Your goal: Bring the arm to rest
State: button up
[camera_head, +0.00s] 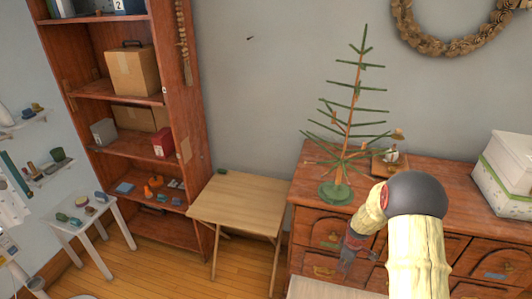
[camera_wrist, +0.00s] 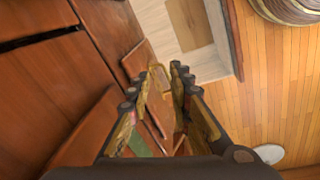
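My gripper (camera_head: 357,252) hangs from my pale yellow arm in front of the red-brown dresser (camera_head: 460,200), close to its drawer fronts. The wrist view shows the gripper (camera_wrist: 161,75) with its two dark fingers with yellowish pads apart. I see nothing held between them. A yellowish patch shows past the fingertips, and I cannot tell what it is. The dresser's drawer fronts (camera_wrist: 60,90) fill the left of the wrist view. Whether the gripper touches the dresser cannot be told.
A small bare tree (camera_head: 345,130) and a white box (camera_head: 507,172) stand on the dresser. A folding wooden table (camera_head: 240,200) is left of it, with a tall shelf (camera_head: 186,100) and white stool (camera_head: 88,222) beyond. Open wooden floor (camera_wrist: 275,100) shows right in the wrist view.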

jog(key=s+a+r+m+t, duration=0.1)
jog(key=s+a+r+m, duration=0.2)
jog(key=r, duration=0.8)
jog(key=s+a+r, duration=0.2)
jog(key=s+r, duration=0.2)
jog(key=r, duration=0.6)
jog(key=s+a+r+m+t, duration=0.1)
jog(key=s+a+r+m, duration=0.2)
jog(key=r, duration=0.8)
jog(key=s+a+r+m, duration=0.1)
jog(key=s+r, duration=0.2)
jog(key=s, duration=0.5)
jog(key=s+a+r+m+t, duration=0.1)
jog(key=s+r, duration=0.3)
jog(key=s, duration=0.4)
jog(key=s+a+r+m+t, duration=0.1)
jog(key=s+a+r+m, duration=0.1)
jog(key=s, duration=0.6)
jog(key=shift+a+r+m, duration=0.3)
jog(key=shift+a+r, duration=0.05)
jog(key=shift+r, duration=0.3)
jog(key=shift+a, duration=0.1)
